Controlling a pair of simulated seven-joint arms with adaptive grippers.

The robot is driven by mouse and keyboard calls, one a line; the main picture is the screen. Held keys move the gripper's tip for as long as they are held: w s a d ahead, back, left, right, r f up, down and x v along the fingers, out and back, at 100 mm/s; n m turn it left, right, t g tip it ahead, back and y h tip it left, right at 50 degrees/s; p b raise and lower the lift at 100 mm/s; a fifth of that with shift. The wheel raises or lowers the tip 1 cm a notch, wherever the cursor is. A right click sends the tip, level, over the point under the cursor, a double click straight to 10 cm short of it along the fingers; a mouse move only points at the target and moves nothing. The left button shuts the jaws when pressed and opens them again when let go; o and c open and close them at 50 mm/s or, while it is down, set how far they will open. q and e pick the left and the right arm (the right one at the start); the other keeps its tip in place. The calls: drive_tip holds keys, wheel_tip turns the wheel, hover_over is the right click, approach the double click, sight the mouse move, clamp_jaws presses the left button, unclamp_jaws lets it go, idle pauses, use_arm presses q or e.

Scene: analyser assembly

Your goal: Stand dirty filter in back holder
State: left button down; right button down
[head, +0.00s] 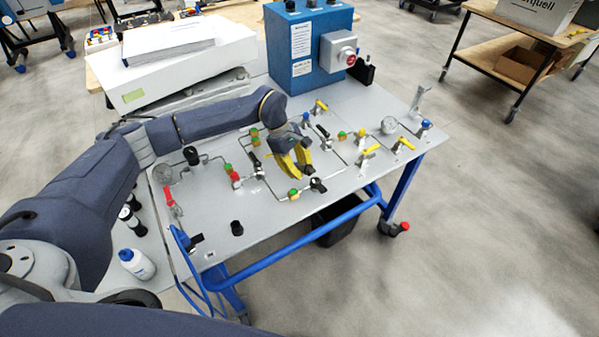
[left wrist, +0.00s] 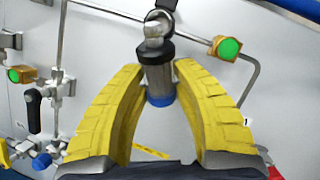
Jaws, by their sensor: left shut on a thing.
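My left gripper (head: 299,170) is over the middle of the grey panel, its yellow fingers pointing down. In the left wrist view the left gripper (left wrist: 160,78) is shut on a small grey cylinder (left wrist: 157,76) with a black collar and a blue end, apparently the dirty filter. A metal fitting with a black part adjoins its upper end; I cannot tell whether they are joined. In the head view the fingers hide the cylinder. Two black-and-pale cylinders (head: 129,215) stand at the panel's left edge; I cannot tell whether holders are there. My right gripper is not in view.
The grey panel (head: 215,205) carries pipes, gauges and yellow-handled valves around the gripper. A black knob (head: 237,228) is near its front edge, and a white bottle (head: 137,264) stands at the left. A blue box (head: 305,45) rises at the back.

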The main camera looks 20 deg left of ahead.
use_arm(q)
wheel_tip(320, 180, down, 2)
drive_tip(key=shift+f, duration=0.1)
drive_tip(key=c, duration=1.1)
unclamp_jaws()
drive_tip(key=shift+f, duration=0.1)
